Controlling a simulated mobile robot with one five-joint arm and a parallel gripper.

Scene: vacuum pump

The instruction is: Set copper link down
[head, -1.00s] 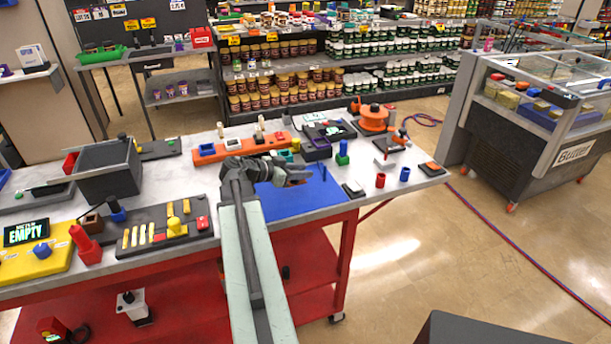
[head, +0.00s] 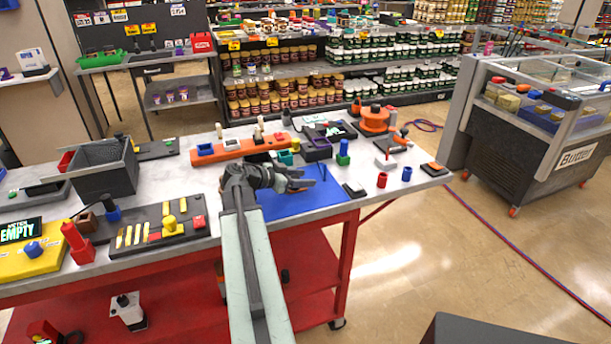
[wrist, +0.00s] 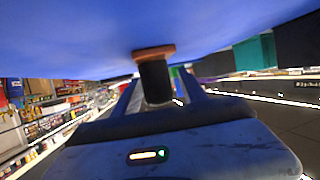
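In the wrist view, the copper link (wrist: 153,52) shows as a copper-coloured flat piece at the end of a dark cylindrical stem (wrist: 155,83). The copper end meets or nearly meets the blue mat (wrist: 70,40); I cannot tell exact contact. My gripper (wrist: 160,85) has its fingers spread on either side of the stem, with a visible gap at the right. In the head view my gripper (head: 301,181) is low over the blue mat (head: 300,205), fingers apart. I cannot make out the link there.
The orange bar fixture (head: 235,149) lies behind my gripper. Red (head: 382,180) and blue (head: 407,174) cups are farther right. The front part of the mat is clear.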

